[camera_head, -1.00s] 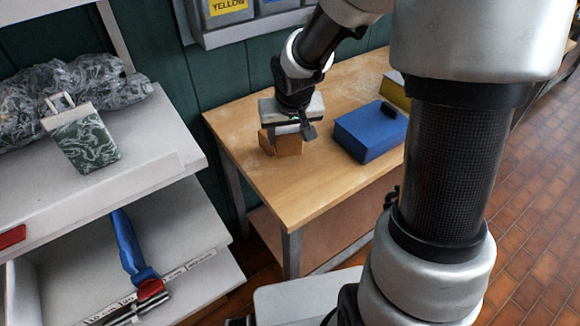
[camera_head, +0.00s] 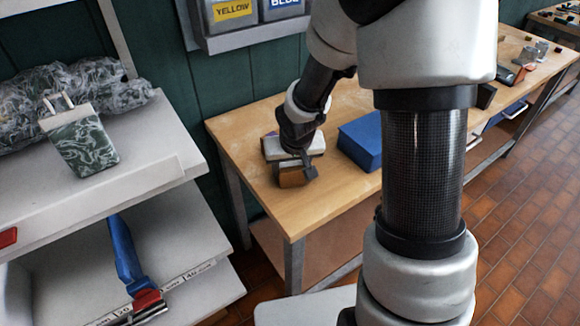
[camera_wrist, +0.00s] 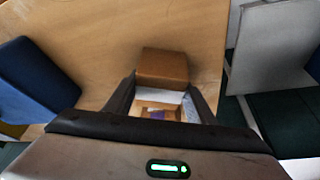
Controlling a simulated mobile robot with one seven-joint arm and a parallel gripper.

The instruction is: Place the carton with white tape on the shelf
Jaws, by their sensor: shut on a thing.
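My gripper (camera_head: 293,160) is over the wooden table, shut on a brown carton (camera_head: 292,178). The gripper hides the carton's upper part in the head view. In the wrist view the carton (camera_wrist: 162,68) sits between the two fingers (camera_wrist: 160,103), with a white band across it and a small purple patch. I cannot tell whether it touches the table. The shelf unit is at the left of the head view, with a pale upper shelf (camera_head: 150,150) and a lower shelf (camera_head: 185,235).
A green marbled container (camera_head: 84,142) and a plastic-wrapped bundle (camera_head: 110,92) occupy the upper shelf's left and back. A blue-handled tool (camera_head: 124,252) lies on the lower shelf. A blue box (camera_head: 362,142) stands right of the carton on the table (camera_head: 245,150).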

